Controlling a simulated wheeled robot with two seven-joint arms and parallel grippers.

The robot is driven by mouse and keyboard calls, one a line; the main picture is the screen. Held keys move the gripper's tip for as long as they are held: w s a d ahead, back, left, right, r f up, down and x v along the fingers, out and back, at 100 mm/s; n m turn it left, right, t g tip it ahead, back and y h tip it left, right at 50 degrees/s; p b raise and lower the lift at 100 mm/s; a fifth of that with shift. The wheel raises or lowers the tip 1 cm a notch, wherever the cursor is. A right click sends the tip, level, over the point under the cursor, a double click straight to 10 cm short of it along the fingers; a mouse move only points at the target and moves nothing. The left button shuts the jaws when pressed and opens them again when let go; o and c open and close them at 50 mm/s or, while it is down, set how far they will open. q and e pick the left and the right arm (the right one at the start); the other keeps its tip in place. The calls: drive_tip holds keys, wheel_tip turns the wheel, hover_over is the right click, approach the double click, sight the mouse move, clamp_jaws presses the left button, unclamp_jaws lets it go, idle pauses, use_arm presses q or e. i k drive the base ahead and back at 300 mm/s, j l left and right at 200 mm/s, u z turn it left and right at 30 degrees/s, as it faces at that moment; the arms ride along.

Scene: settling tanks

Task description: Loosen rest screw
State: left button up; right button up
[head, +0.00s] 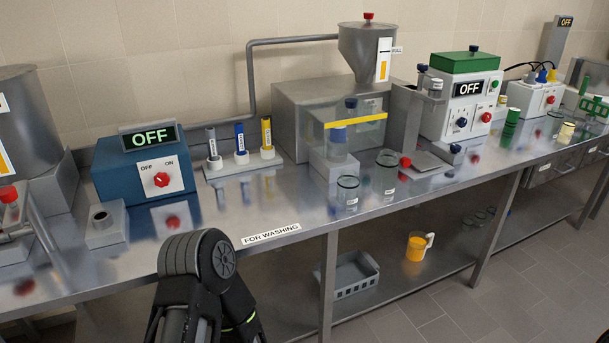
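I cannot pick out the rest screw with certainty in the head view. A green stand (596,106) at the far right edge of the bench is small and partly cut off, and no screw can be made out clearly on it. Neither gripper shows. A dark joint of one of my arms rises at the bottom, in front of the bench's front edge, and I cannot tell which arm it is.
The steel bench (300,213) carries a blue box reading OFF (145,170), a hopper machine (330,100), a white-and-green device (462,100) and glass beakers (347,193). Tiled floor is clear at right.

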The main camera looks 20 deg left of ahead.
sight(454, 147)
drive_tip(key=i+l+u, duration=0.25)
drive_tip(key=l+u, duration=0.2)
drive_tip(key=l, duration=0.3)
drive_tip(key=i+l+u, duration=0.25)
drive_tip(key=l, duration=0.15)
drive_tip(key=l+u, duration=0.25)
drive_tip(key=l, duration=0.15)
